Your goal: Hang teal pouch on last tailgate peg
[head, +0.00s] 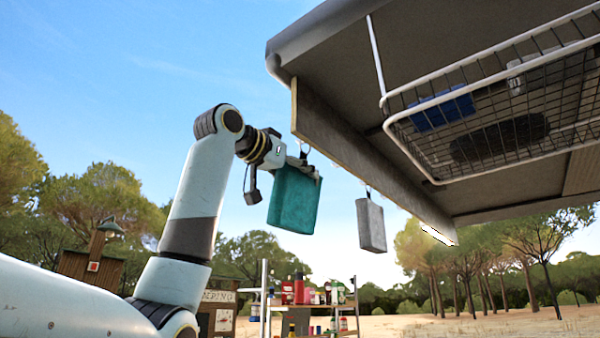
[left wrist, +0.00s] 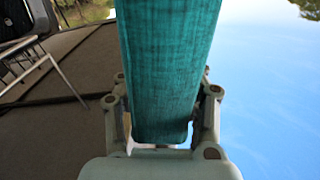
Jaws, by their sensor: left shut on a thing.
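The teal pouch (head: 294,200) hangs below the tailgate board (head: 355,155), near its left end in the head view. My left gripper (head: 305,170) is shut on the pouch at its upper part. In the left wrist view the pouch (left wrist: 168,70) fills the space between the two fingers of the gripper (left wrist: 163,125). A dark loop shows above the pouch, close to a peg (head: 300,143) under the board; I cannot tell whether the loop is on it. A grey pouch (head: 371,225) hangs from the board farther right. My right gripper is not in view.
A wire basket (head: 500,110) with a blue item (head: 443,108) and dark items hangs under the raised tailgate (head: 340,80). A shelf (head: 310,318) with bottles and cans stands on the ground below. Open air surrounds the pouch to the left.

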